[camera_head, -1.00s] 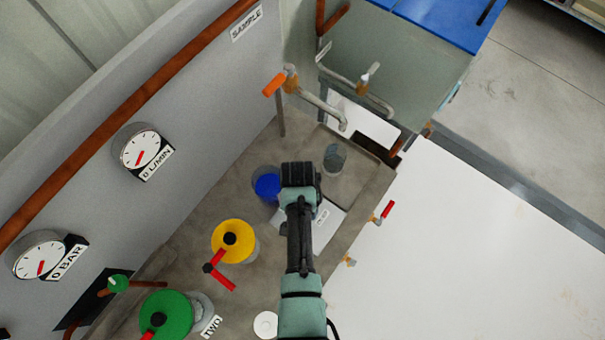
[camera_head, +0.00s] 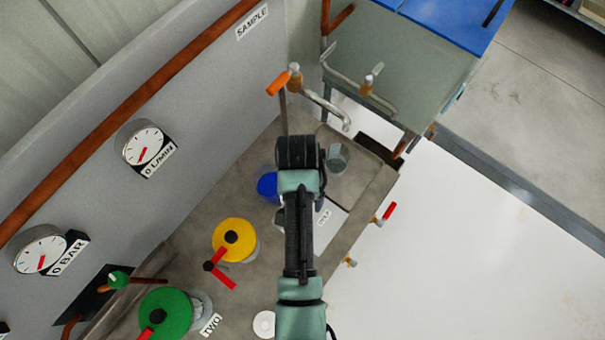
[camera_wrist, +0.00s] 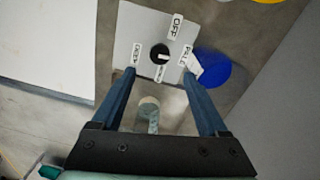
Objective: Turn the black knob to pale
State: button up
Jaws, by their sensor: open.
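The black knob (camera_wrist: 159,54) sits on a white plate (camera_wrist: 132,24) in the wrist view, with a light mark on its face toward the right. Several small labels surround it: OFF (camera_wrist: 175,27) at the top, one at the left, one below, and one at the right (camera_wrist: 187,55) that may read PALE. My gripper (camera_wrist: 159,76) is open and empty, its fingers either side of the knob in the picture, tips slightly nearer than the knob; contact is not visible. In the head view my arm hides the knob, and part of the plate (camera_head: 332,216) shows beside it.
A blue round container (camera_head: 267,186) stands close to the plate. A yellow-topped one (camera_head: 232,238) with a red handle and a green-topped one (camera_head: 166,312) stand nearer. A clear cup (camera_head: 336,158) sits beyond my gripper. An orange-handled tap (camera_head: 284,82) is at the back.

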notch_tip(320, 180, up, 4)
jog(key=shift+f, duration=0.25)
dwell(0.5)
